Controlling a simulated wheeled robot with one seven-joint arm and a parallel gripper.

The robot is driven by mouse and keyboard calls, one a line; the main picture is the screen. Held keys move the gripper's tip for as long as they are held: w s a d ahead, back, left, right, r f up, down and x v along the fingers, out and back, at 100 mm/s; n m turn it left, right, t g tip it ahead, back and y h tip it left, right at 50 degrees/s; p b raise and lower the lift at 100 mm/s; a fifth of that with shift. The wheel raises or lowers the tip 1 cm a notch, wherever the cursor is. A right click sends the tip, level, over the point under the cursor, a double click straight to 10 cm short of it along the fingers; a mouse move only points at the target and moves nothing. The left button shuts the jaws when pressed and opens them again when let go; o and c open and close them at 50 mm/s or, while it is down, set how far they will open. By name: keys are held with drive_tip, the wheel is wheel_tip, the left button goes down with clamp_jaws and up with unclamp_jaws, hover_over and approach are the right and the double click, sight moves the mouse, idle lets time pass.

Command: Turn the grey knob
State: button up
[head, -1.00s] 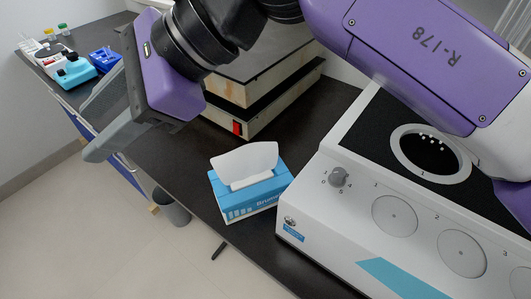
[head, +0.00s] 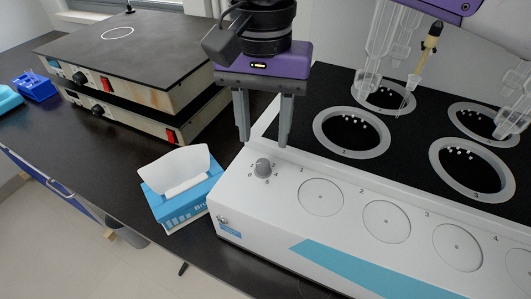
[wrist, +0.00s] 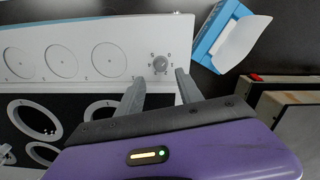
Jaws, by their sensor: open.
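The grey knob (head: 263,167) sits on the white front panel of the multi distiller (head: 345,232), at its left end, with small markings around it. In the wrist view the knob (wrist: 160,64) shows just beyond my fingertips, between their lines. My gripper (head: 264,142) is open and empty, its two grey fingers pointing down. It hangs above and slightly behind the knob in the head view, apart from it as far as I can see. In the wrist view the gripper (wrist: 158,82) has one finger on each side of the knob's direction.
A blue tissue box (head: 183,196) stands left of the distiller. Stacked hot plates (head: 150,75) stand at the back left. Glassware (head: 385,50) rises above the distiller's round openings. Several round discs (head: 320,197) line the panel right of the knob.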

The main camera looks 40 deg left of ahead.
sight(263, 162)
wheel_tip(263, 162, down, 6)
drive_tip(key=shift+s+f, duration=0.1)
idle(0.4)
clamp_jaws()
